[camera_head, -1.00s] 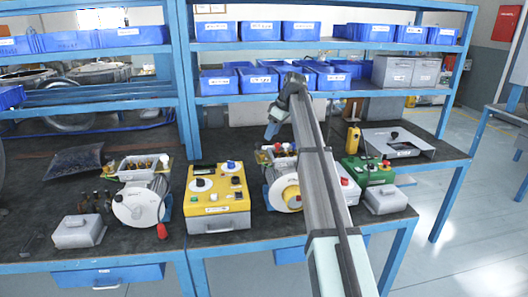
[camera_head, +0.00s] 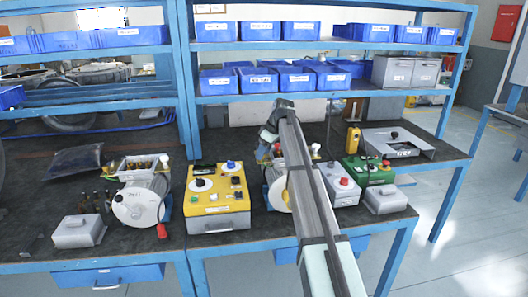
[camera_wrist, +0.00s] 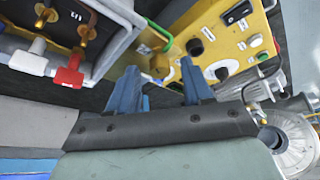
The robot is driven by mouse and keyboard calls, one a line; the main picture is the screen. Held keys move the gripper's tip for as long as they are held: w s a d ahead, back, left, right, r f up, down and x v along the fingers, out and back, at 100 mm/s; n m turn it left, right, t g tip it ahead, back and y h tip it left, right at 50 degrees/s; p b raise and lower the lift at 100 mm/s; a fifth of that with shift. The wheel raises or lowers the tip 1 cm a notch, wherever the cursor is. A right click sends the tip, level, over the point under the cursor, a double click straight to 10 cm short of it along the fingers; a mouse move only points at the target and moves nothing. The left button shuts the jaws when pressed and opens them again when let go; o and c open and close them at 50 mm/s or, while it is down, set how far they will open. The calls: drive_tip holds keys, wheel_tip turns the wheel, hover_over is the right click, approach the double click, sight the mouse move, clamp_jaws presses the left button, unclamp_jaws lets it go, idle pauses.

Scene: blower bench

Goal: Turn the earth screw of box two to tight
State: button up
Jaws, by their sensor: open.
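In the wrist view an open grey terminal box (camera_wrist: 115,32) shows at the upper left, with brass terminals and white and red plugs. A brass screw (camera_wrist: 160,66) sits outside its corner by a green-yellow lead; it looks like the earth screw, but its tightness cannot be told. My gripper (camera_wrist: 158,82) is open, its two blue fingers apart and empty, near this screw; contact cannot be told. In the head view my gripper (camera_head: 266,146) hangs low by the right blower (camera_head: 274,185), whose terminal box is mostly hidden by my arm.
A yellow control box (camera_head: 218,198) stands left of my gripper. The left blower (camera_head: 140,205) has an open terminal box (camera_head: 143,166). A green box (camera_head: 368,170) and a grey cover (camera_head: 385,200) stand at right. Blue bins (camera_head: 250,82) fill the shelf above.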

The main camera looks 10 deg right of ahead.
clamp_jaws()
idle(0.3)
